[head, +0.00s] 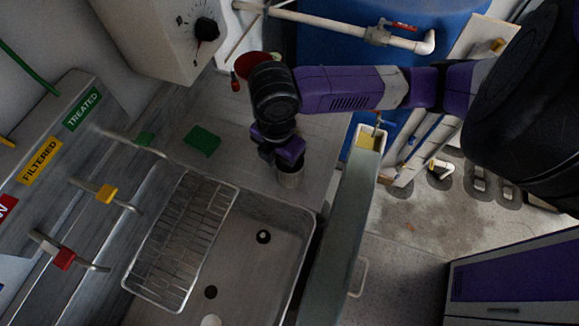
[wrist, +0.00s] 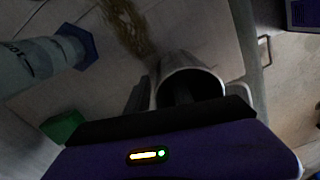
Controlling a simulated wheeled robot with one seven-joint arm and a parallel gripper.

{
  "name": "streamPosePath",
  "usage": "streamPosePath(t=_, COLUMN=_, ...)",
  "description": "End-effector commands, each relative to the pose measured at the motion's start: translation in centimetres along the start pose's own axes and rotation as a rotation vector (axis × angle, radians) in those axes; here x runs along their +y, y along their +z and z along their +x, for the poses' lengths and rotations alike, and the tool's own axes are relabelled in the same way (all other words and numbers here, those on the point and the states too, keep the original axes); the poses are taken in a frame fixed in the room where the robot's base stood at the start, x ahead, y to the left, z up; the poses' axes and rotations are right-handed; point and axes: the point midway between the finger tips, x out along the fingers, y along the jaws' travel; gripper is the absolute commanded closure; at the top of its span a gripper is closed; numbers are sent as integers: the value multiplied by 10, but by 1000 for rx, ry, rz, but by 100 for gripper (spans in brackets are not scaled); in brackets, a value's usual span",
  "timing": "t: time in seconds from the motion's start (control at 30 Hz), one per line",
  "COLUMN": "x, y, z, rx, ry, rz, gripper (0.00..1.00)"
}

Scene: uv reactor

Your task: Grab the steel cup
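The steel cup (head: 290,176) stands upright on the counter, just behind the sink's right corner. In the wrist view its round open mouth (wrist: 208,75) faces me. My gripper (head: 284,158) is over the cup and points down, hiding part of it in the head view. In the wrist view my gripper (wrist: 162,88) has its two dark fingers apart. One finger is outside the cup's left wall, and the other appears to reach into the mouth. The cup's wall lies between them; I cannot tell whether either finger touches it.
A green sponge (head: 202,140) lies on the counter to the left. A wire rack (head: 184,240) sits over the sink (head: 262,270). A bottle with a blue cap (wrist: 76,44) shows in the wrist view. Labelled taps (head: 105,193) line the left wall.

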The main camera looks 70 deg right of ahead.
Motion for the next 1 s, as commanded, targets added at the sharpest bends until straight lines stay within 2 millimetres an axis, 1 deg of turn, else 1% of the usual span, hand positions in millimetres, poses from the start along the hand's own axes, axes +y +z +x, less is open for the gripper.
streamPosePath(t=0.13, x=0, y=0, z=0, rx=0, ry=0, rz=0, gripper=72)
streamPosePath(t=0.17, x=0, y=0, z=0, rx=0, ry=0, rz=0, gripper=76)
streamPosePath(t=0.2, x=0, y=0, z=0, rx=0, ry=0, rz=0, gripper=84)
streamPosePath(t=0.27, x=0, y=0, z=0, rx=0, ry=0, rz=0, gripper=96)
streamPosePath(t=0.3, x=0, y=0, z=0, rx=0, ry=0, rz=0, gripper=100)
streamPosePath(t=1.0, x=0, y=0, z=0, rx=-1, ry=0, rz=0, gripper=100)
